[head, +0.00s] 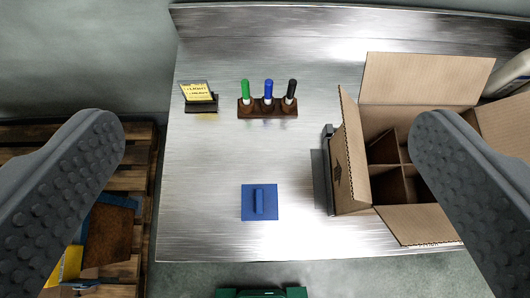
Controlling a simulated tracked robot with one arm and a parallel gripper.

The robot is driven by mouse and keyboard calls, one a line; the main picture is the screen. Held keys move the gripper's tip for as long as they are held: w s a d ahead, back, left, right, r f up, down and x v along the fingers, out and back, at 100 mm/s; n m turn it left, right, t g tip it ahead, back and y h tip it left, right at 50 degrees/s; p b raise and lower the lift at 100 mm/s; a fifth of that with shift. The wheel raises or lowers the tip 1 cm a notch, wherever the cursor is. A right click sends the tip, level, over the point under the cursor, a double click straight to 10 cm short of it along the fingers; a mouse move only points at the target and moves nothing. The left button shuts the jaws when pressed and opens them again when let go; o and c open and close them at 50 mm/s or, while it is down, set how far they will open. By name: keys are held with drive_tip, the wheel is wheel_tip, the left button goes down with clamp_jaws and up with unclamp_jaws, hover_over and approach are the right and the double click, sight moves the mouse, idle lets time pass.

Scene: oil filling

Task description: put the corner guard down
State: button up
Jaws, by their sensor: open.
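My gripper (264,124) is wide open, with one dark ridged finger at each side of the head view and nothing held between them. I cannot say for sure which thing is the corner guard. A flat blue square piece with a raised blue bar on it (260,203) lies on the metal table (215,160), near the front and between the fingers in the picture. It is apart from both fingers. The right finger hides part of the cardboard box.
An open divided cardboard box (353,160) stands at the right, with a dark narrow object (328,170) along its left side. A stand with green, blue and black markers (267,108) and a yellow sign (197,92) stand behind. Wooden pallets (130,180) lie at left.

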drive_tip(key=s+r+t, duration=0.4)
drive_tip(key=s+r, duration=0.4)
drive_tip(key=r, duration=0.4)
drive_tip(key=shift+s+a, duration=0.2)
drive_tip(key=shift+s, duration=0.2)
drive_tip(key=shift+r, duration=0.1)
